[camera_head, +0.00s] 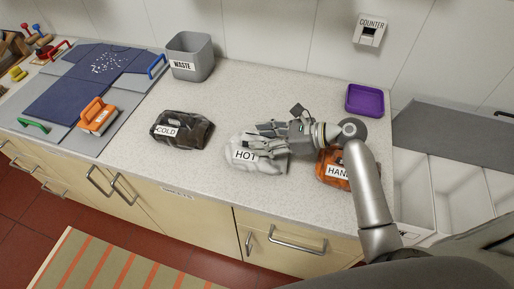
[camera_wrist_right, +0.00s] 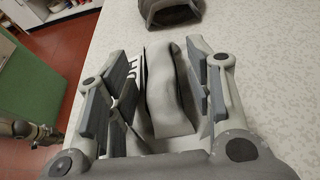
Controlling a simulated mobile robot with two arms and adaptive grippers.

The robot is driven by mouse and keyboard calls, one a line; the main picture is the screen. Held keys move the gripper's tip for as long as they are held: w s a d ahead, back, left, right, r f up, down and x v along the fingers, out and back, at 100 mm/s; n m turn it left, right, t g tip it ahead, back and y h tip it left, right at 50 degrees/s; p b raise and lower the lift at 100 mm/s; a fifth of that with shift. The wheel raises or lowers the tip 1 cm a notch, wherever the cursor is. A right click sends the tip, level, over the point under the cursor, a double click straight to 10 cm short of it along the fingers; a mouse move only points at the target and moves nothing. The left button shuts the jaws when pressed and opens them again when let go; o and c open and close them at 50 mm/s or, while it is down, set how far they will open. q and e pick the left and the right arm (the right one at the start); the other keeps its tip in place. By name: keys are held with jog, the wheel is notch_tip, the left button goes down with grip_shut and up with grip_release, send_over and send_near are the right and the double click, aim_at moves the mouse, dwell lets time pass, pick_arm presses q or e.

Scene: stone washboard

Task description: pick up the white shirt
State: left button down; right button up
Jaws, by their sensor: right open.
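The white shirt (camera_head: 262,165) is a folded, pale grey-white bundle with a HOT label (camera_head: 245,155), lying on the counter in the middle of the head view. My right gripper (camera_head: 264,135) is over its far upper part, fingers pointing left, and hides some of it. In the right wrist view the shirt (camera_wrist_right: 168,95) shows between the spread fingers of the open gripper (camera_wrist_right: 160,58), with its label at the left side. Whether a finger touches the cloth I cannot tell.
A dark bundle labelled COLD (camera_head: 181,130) lies to the left; an orange bundle (camera_head: 333,168) lies right, partly behind my arm. A grey WASTE bin (camera_head: 191,55) and a purple tray (camera_head: 365,100) stand at the back. A grey washboard with blue cloth (camera_head: 72,90) is far left.

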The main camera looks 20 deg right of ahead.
jog(key=shift+c, duration=0.5)
grip_shut()
jog(key=shift+r, duration=0.1)
